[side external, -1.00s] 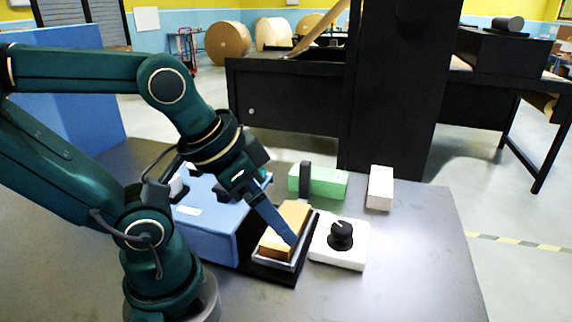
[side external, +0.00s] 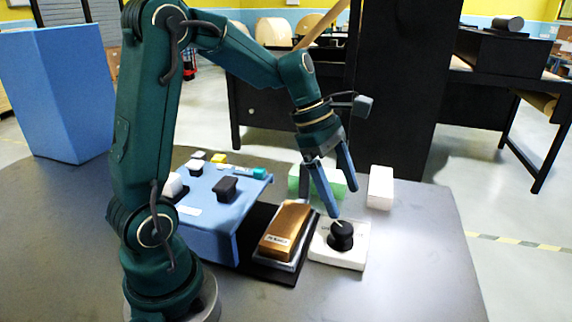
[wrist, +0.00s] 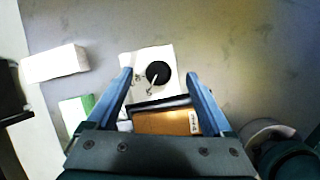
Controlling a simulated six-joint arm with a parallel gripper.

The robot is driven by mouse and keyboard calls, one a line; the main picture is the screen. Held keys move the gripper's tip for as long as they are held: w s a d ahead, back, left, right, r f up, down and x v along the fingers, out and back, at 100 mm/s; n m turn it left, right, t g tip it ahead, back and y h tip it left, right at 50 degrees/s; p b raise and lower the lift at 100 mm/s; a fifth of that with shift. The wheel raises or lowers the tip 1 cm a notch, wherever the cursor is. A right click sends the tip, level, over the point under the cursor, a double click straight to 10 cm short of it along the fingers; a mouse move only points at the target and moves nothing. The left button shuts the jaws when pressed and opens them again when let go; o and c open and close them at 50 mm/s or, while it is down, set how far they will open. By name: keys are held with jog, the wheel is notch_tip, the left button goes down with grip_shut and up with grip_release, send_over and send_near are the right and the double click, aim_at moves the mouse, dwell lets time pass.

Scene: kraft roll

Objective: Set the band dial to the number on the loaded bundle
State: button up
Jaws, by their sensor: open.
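The band dial is a round black knob (side external: 341,235) with a pale pointer line on a white square base (side external: 338,256). In the wrist view the knob (wrist: 158,73) lies beyond and between my fingertips, with its pale line across it. The loaded bundle (side external: 286,230) is a brown block on a silver tray left of the dial, bearing a small white label too small to read. The bundle also shows in the wrist view (wrist: 166,122). My gripper (side external: 344,205) is open and empty, pointing down above the dial, apart from the knob.
A black post (side external: 395,90) rises behind. The table's right front is clear.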

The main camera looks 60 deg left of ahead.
aim_at(342, 227)
jog(key=shift+w+a+f+n, duration=0.1)
jog(key=shift+a+f+n, duration=0.25)
jog(key=shift+f, duration=0.3)
jog(key=shift+a+f+n, duration=0.15)
jog(key=shift+a+f, duration=0.3)
jog(key=shift+f, duration=0.15)
jog(key=shift+a+f+g+h, duration=0.1)
jog(key=shift+f+g+h, duration=0.2)
jog(key=shift+f, duration=0.1)
jog(key=shift+x, duration=2.35)
grip_shut()
